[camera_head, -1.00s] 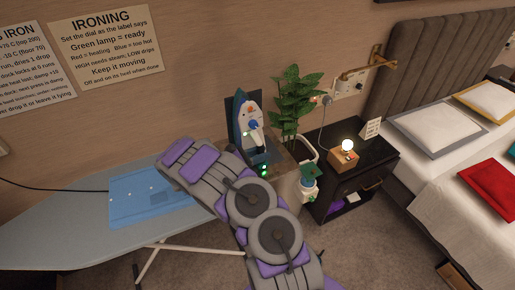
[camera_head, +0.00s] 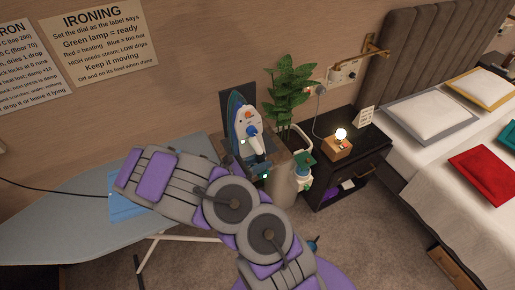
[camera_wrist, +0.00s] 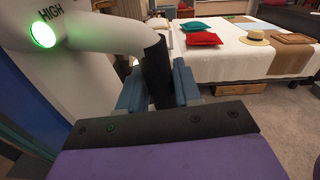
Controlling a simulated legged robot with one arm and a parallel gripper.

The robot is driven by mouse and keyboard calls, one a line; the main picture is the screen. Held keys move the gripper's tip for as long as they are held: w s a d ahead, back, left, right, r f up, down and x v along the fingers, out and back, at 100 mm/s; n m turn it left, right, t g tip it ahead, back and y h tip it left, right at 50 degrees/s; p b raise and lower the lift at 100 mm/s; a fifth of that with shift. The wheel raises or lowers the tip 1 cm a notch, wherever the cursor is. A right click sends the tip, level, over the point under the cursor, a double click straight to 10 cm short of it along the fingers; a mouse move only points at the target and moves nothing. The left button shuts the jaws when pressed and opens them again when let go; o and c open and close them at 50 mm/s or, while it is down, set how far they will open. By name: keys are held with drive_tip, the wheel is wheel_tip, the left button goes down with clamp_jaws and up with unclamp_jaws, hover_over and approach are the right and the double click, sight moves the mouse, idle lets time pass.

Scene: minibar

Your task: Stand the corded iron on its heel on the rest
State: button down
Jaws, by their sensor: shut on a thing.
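The iron (camera_head: 241,120), white with a blue-teal soleplate, shows tip up in the head view, in front of a dark upright panel (camera_head: 225,100). Its lower end is partly hidden by my arm, so I cannot tell whether its heel touches the rest. In the wrist view, its white body (camera_wrist: 95,30) has a lit green lamp marked HIGH. My gripper (camera_wrist: 160,88) has blue-grey fingers shut around the dark grip at the end of the white handle. A black cord (camera_head: 50,188) runs in from the left.
The grey-blue ironing board (camera_head: 50,230) with a blue cloth (camera_head: 122,200) lies left, partly behind my arm. A potted plant (camera_head: 290,85) and a black nightstand (camera_head: 350,170) with a lit lamp (camera_head: 340,135) stand right of the iron. The bed (camera_head: 440,150) is farther right.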

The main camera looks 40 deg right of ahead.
drive_tip(key=shift+s+a+r, duration=0.1)
drive_tip(key=shift+s+a, duration=0.25)
drive_tip(key=shift+s, duration=0.3)
drive_tip(key=shift+s+a+r, duration=0.1)
drive_tip(key=shift+s+a, duration=0.25)
drive_tip(key=shift+s, duration=0.25)
drive_tip(key=shift+s+a+r, duration=0.1)
drive_tip(key=shift+s+a, duration=0.25)
drive_tip(key=shift+s, duration=0.3)
